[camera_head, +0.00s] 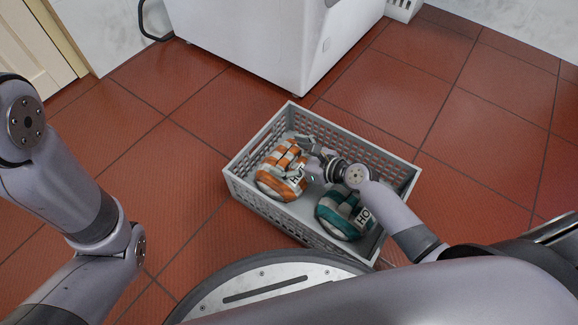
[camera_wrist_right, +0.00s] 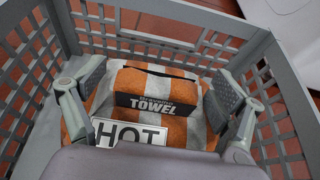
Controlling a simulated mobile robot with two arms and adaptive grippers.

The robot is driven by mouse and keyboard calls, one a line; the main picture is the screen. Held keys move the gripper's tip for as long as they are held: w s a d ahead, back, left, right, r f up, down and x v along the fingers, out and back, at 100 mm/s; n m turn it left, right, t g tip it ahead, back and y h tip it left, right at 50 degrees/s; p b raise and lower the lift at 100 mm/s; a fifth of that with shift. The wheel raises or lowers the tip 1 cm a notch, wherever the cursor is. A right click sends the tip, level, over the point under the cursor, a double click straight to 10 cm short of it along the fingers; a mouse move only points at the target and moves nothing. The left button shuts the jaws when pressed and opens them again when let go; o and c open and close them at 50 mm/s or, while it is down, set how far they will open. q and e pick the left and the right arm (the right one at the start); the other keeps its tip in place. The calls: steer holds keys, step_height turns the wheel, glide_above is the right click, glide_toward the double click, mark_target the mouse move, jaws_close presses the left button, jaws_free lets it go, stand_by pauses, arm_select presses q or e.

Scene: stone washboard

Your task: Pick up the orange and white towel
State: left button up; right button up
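The orange and white towel (camera_head: 279,172) is a rolled bundle with a dark band in the left part of a grey basket. In the right wrist view the towel (camera_wrist_right: 190,131) lies between my right gripper's fingers, with "TOWEL" and "HOT" labels showing. My right gripper (camera_head: 306,160) reaches down into the basket at the towel's right side; in the wrist view its two fingers (camera_wrist_right: 158,88) are spread apart at either side of the towel. I cannot tell whether the pads touch it. My left arm shows at the left, but its gripper is out of view.
The grey slatted basket (camera_head: 252,203) stands on red floor tiles. A green and white towel (camera_head: 337,215) lies in its right part, close to my right arm. A white appliance (camera_head: 265,45) stands behind the basket. Open floor lies to the right (camera_head: 480,130).

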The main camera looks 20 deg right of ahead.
steer(key=c, duration=1.9)
steer(key=shift+r, duration=0.1)
